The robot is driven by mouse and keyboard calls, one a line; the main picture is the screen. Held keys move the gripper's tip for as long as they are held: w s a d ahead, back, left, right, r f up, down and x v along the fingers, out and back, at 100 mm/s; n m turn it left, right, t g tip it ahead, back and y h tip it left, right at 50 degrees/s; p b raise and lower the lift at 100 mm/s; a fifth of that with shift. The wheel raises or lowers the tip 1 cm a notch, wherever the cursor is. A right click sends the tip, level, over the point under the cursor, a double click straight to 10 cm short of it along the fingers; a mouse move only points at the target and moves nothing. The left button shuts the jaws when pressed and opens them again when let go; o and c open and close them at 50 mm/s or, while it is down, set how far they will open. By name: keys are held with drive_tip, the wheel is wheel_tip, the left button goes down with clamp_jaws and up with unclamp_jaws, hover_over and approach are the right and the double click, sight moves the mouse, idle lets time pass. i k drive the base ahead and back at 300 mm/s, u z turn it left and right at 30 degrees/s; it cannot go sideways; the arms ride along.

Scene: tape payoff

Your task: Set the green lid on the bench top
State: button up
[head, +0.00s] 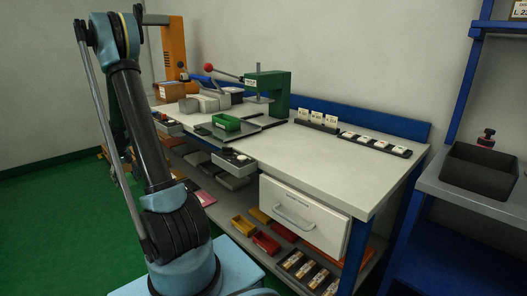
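The bench top (330,155) is a long pale worktop with a blue back edge. A small green tray-like piece (226,123) sits on a dark plate near the middle of the bench, in front of the green press; I cannot tell if it is the green lid. No other piece that is clearly a lid shows. My arm rises at the left of the head view, and my gripper is not in view.
A green press (268,90) with a red-knobbed lever stands at the back. Card holders (317,122) and a dark strip (375,145) lie along the right rear. A white drawer (303,216) hangs below. A dark bin (479,171) stands on the right shelf. The front right worktop is clear.

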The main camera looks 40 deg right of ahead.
sight(361, 170)
drive_tip(key=u, duration=0.45)
drive_tip(key=k, duration=1.95)
drive_tip(key=z, duration=0.5)
